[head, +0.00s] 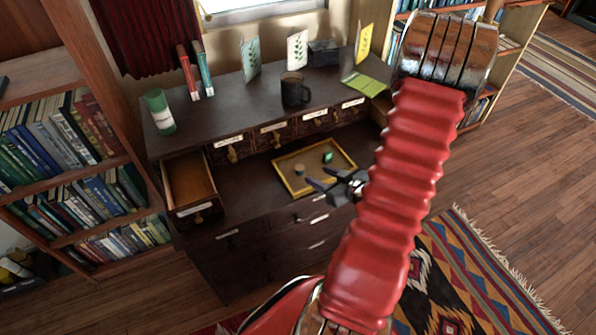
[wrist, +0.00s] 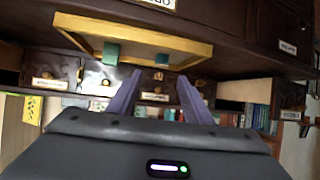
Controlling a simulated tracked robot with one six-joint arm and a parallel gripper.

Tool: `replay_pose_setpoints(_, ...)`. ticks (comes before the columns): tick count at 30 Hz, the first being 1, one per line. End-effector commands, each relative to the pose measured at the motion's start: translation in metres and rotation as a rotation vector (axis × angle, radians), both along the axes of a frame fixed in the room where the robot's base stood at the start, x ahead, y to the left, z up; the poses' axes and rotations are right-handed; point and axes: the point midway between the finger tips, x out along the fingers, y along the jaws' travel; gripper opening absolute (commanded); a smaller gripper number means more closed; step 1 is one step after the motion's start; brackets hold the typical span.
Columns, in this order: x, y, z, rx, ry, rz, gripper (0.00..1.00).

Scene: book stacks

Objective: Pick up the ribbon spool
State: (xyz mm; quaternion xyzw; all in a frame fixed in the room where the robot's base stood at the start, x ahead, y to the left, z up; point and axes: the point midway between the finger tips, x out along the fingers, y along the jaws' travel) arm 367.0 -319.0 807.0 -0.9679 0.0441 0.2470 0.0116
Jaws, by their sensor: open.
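In the head view, a small green piece (head: 328,157) and a small tan round piece (head: 299,169) sit apart in a yellow-rimmed tray (head: 284,186) on the desk. Either may be the ribbon spool; I cannot tell which. In the wrist view, two small teal pieces show at the tray (wrist: 205,49), one at left (wrist: 111,53) and one near the middle (wrist: 161,60). My gripper (head: 319,178) is open and empty by the tray's near right side. Its two purple fingers also show in the wrist view (wrist: 160,78), pointing toward the tray.
An open, empty-looking drawer (head: 188,180) juts out at the left. The upper ledge holds a black mug (head: 294,89), a green-and-white can (head: 159,111), cards and upright books. Small labelled drawers (head: 273,134) line the back above the tray. Bookshelves (head: 62,143) stand at left.

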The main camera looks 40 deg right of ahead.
Motion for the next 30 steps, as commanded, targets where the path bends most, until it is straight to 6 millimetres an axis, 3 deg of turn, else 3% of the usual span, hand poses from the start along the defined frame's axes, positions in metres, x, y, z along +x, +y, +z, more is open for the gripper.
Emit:
replay_pose_setpoints(9, 0.035, -0.002, -0.020, 0.000, 0.001, 0.002, 0.46)
replay_pose_setpoints(23, 0.043, -0.003, -0.023, 0.000, 0.001, 0.001, 0.46)
replay_pose_setpoints(30, 0.060, -0.001, -0.032, 0.000, 0.001, 0.004, 0.46)
